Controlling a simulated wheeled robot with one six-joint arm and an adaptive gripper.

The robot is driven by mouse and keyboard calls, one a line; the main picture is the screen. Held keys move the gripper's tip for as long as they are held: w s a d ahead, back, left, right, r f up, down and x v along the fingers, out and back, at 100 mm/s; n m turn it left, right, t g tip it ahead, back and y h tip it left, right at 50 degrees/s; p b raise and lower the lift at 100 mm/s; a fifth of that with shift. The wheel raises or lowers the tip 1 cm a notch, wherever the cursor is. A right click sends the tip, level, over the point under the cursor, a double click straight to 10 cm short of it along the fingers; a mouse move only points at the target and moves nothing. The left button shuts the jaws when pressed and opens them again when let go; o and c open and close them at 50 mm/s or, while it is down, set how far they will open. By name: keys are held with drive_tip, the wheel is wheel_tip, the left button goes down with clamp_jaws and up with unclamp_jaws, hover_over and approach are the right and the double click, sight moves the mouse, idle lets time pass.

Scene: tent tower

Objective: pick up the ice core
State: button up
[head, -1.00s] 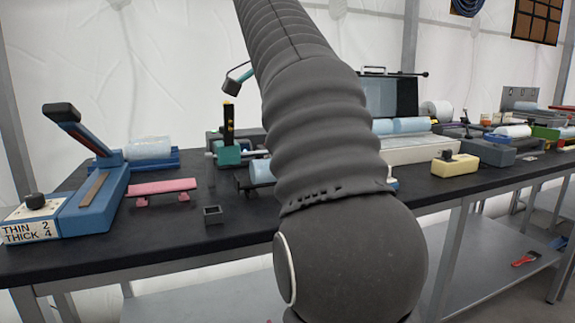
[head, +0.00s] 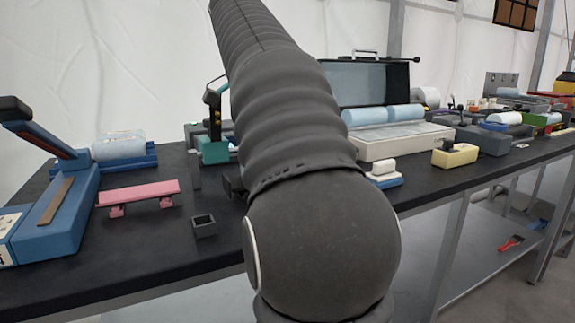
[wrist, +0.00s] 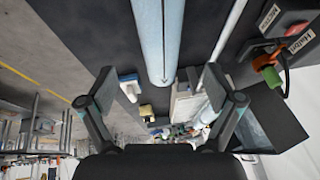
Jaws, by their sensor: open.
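In the wrist view a long light-blue ice core (wrist: 158,40) with a seam along it runs down from the top edge. Its near end lies in line with the gap between my fingers. My gripper (wrist: 168,90) is open, with one finger on each side of that line. I cannot tell how far the core is from the fingers; neither finger appears to touch it. In the head view my arm hides the gripper and that core. Other light-blue cores (head: 370,115) lie in an open case, and a clear, pale cylinder (head: 118,147) rests in a blue cradle at left.
The black bench (head: 140,250) holds a pink stand (head: 137,195), a small dark open box (head: 204,227), a blue lever device (head: 55,215), a white-and-blue block (head: 383,174) and a yellow block (head: 454,154). A dark open lid stands behind the case (head: 400,144).

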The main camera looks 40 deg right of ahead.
drive_tip(key=b+x, duration=0.1)
drive_tip(key=x, duration=0.7)
drive_tip(key=shift+b, duration=0.35)
drive_tip(key=shift+a, duration=0.1)
clamp_jaws()
drive_tip(key=shift+r, duration=0.15)
